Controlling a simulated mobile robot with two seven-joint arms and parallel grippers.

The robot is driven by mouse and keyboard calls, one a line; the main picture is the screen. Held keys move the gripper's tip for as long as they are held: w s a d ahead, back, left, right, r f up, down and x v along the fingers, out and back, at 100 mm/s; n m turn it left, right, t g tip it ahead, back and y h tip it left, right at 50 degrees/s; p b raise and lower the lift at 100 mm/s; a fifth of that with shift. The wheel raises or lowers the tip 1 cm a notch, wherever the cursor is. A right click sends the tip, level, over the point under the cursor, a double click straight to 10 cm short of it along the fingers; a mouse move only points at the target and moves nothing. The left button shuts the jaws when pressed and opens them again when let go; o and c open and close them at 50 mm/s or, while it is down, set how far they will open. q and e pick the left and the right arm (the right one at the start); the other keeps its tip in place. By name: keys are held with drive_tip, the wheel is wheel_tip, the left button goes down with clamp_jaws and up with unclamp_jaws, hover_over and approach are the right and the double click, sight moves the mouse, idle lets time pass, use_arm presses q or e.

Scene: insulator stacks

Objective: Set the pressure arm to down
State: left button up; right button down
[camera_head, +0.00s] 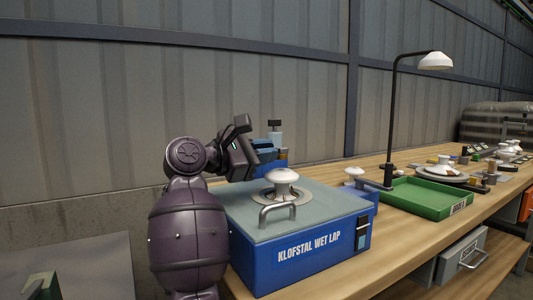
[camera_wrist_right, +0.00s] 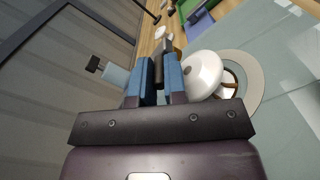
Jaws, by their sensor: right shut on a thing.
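The blue wet lap machine (camera_head: 310,246) stands on the bench with a pale grey-green top. A white insulator piece (camera_head: 284,176) sits on the round plate in its top. It shows as a white dome (camera_wrist_right: 203,72) beside my fingers in the right wrist view. My right gripper (camera_head: 268,150) is above the back left of the machine, left of the insulator piece. Its blue fingers (camera_wrist_right: 160,76) are shut on a dark rod-like part (camera_wrist_right: 158,70), apparently the pressure arm's handle. The rest of the arm is mostly hidden, so its angle cannot be told. My left gripper is not in view.
A metal handle (camera_head: 264,213) rises from the machine's front top. A pale post with a black cap (camera_head: 275,133) stands behind. A green tray (camera_head: 436,205), a lamp (camera_head: 435,61) and small parts are to the right. The wall is close behind.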

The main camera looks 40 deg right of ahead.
drive_tip(key=shift+r, duration=0.1)
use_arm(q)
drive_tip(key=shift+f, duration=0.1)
use_arm(e)
drive_tip(key=c, duration=1.2)
unclamp_jaws()
drive_tip(key=shift+o, duration=0.2)
drive_tip(key=shift+a, duration=0.1)
use_arm(q)
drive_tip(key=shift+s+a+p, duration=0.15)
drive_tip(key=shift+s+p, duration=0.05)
drive_tip(key=shift+p, duration=0.1)
use_arm(e)
drive_tip(key=v, duration=1)
drive_tip(key=shift+w+a, duration=0.2)
drive_tip(key=shift+a, duration=0.1)
